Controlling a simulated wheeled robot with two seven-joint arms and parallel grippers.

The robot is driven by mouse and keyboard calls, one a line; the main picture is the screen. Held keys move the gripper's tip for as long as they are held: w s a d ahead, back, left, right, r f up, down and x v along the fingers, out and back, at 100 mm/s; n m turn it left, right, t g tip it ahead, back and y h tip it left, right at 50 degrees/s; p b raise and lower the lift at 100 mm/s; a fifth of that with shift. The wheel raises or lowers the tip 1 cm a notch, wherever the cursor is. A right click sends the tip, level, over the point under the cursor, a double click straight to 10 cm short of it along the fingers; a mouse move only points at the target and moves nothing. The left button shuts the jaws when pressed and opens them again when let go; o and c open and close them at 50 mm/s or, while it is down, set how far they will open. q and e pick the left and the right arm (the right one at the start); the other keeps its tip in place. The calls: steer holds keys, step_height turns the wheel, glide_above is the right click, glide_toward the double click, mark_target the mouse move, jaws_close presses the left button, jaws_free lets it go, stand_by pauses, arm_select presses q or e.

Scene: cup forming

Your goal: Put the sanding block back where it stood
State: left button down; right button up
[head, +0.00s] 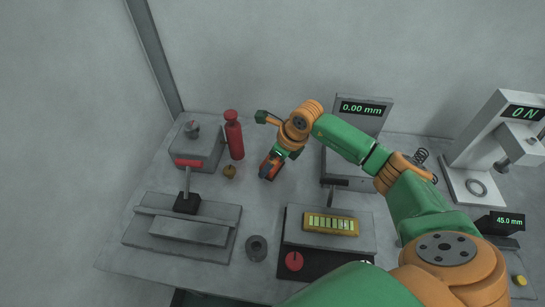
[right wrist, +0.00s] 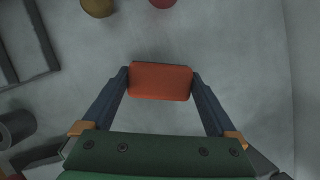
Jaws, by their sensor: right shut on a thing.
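The sanding block is an orange-red block (right wrist: 160,82) with a dark edge, held between the two fingers of my right gripper (right wrist: 160,84) in the right wrist view. In the head view, my right gripper (head: 269,168) points down over the bench, right of the red bottle (head: 234,136) and the small brass-coloured knob (head: 229,171). Only a small reddish part of the block shows there, between the fingers. I cannot tell whether the block touches the bench top. My left gripper is not in view.
A dark ring (head: 257,248) and a yellow-lit unit (head: 330,224) are in front. A 0.00 mm gauge (head: 361,108) stands behind my arm. Bare bench (head: 262,205) lies around the gripper.

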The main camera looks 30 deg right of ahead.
steer(key=shift+f, duration=0.15)
steer(key=o, duration=1.5)
steer(key=shift+o, duration=0.2)
steer(key=shift+r, duration=0.2)
steer(key=v, duration=1.2)
steer(key=shift+b, duration=0.45)
